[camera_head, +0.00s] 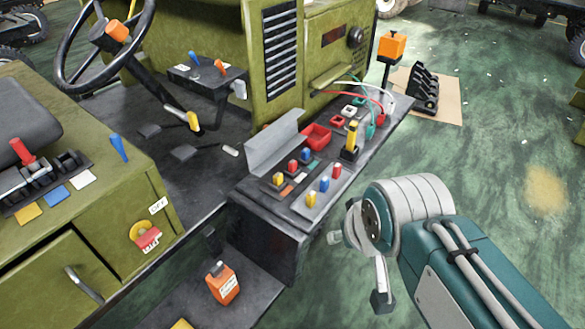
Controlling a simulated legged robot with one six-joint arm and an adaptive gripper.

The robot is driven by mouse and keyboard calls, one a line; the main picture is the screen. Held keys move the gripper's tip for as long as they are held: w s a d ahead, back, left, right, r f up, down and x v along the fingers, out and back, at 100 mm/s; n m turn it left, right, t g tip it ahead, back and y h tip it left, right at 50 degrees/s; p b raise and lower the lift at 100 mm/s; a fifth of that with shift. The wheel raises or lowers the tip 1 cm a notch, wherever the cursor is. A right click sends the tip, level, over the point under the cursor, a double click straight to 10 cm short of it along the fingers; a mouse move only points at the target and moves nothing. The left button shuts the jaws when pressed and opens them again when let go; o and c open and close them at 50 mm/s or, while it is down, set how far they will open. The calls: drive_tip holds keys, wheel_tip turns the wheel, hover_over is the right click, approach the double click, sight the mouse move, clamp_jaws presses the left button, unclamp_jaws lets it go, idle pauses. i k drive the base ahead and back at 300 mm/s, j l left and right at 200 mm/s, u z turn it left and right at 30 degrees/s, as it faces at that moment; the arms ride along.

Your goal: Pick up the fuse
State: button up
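Several small fuse-like pieces with red, blue and yellow tops stand in two rows on the dark side shelf of the green vehicle. The front row has a yellow one (311,198), a blue one (324,184) and a red one (337,170) on a grey strip. The back row has a yellow (279,179), a red (293,166) and a blue one (306,154). I cannot tell which is the task's fuse. My gripper (358,269) is right of the shelf, apart from these pieces. Its fingers look spread and empty; my wrist partly hides it.
A bent grey metal cover (274,143) stands behind the rows. A red tray (316,137), a yellow-handled lever (351,139) and loose wires (365,90) are farther along the shelf. An orange bottle (222,283) stands on the lower step. The green floor (490,165) at right is mostly clear.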

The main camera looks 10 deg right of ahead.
sight(305, 152)
drive_tip(key=i+l+u, duration=0.4)
drive_tip(key=l, duration=0.3)
drive_tip(key=i+l+u, duration=0.4)
drive_tip(key=l, duration=0.45)
drive_tip(key=i, duration=0.05)
